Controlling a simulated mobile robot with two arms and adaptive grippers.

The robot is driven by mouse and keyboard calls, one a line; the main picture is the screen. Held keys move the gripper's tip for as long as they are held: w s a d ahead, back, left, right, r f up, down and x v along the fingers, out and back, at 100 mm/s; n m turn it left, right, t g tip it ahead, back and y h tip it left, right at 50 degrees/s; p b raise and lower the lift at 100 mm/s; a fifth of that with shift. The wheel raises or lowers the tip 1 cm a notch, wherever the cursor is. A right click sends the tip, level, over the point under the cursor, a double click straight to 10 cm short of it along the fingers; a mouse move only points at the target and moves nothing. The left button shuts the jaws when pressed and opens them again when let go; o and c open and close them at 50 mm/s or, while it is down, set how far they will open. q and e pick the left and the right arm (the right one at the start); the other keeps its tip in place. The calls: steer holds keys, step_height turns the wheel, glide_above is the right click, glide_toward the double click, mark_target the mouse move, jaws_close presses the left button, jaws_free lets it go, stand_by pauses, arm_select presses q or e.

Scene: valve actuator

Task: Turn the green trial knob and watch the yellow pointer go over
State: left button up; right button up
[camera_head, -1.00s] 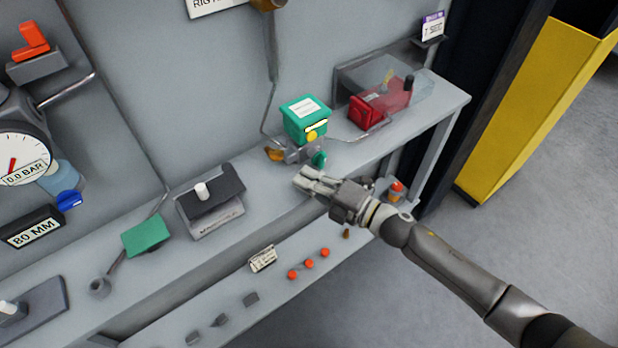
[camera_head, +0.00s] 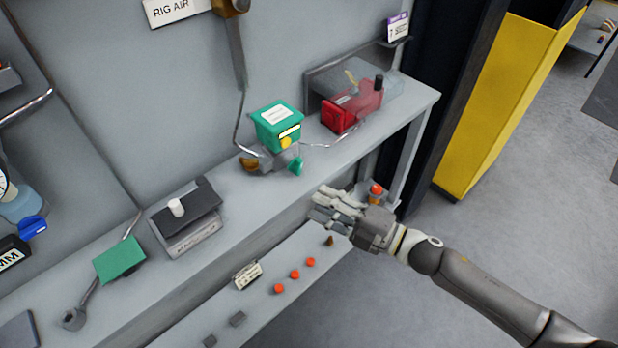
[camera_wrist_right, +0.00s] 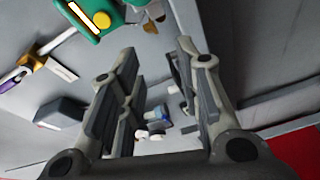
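The green knob (camera_head: 296,166) sticks out low at the front of the green box unit (camera_head: 277,125) on the bench. A small yellow piece (camera_head: 351,78), which looks like the pointer, stands by the red actuator (camera_head: 352,107) to its right; its exact direction is too small to read. My right gripper (camera_head: 316,203) is in front of the bench edge, below and right of the knob, apart from it. In the right wrist view the fingers (camera_wrist_right: 160,85) are open with nothing held, and the green box (camera_wrist_right: 93,14) is at the top left. My left gripper is out of view.
A lower ledge with orange buttons (camera_head: 295,274) and a label (camera_head: 247,275) runs below the bench. An orange-topped part (camera_head: 375,192) stands just behind my right gripper. A pipe (camera_head: 240,110) runs down to the green unit. A grey block with a white knob (camera_head: 185,215) is left.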

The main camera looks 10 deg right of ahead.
mark_target(302, 166)
steer(key=w+a+m+t+h+p, duration=0.1)
steer(key=w+m+p, duration=0.1)
steer(key=m, duration=0.5)
steer(key=w+a+m+t+h+p, duration=0.1)
steer(key=w+m+p, duration=0.1)
steer(key=w+m, duration=0.2)
steer(key=w+a+m+t+h+p, duration=0.1)
steer(key=w+m, duration=0.3)
steer(key=m, duration=0.7)
steer(key=shift+r+t+h+p, duration=0.3)
steer(key=shift+r+p, duration=0.1)
steer(key=shift+p, duration=0.5)
jaws_close()
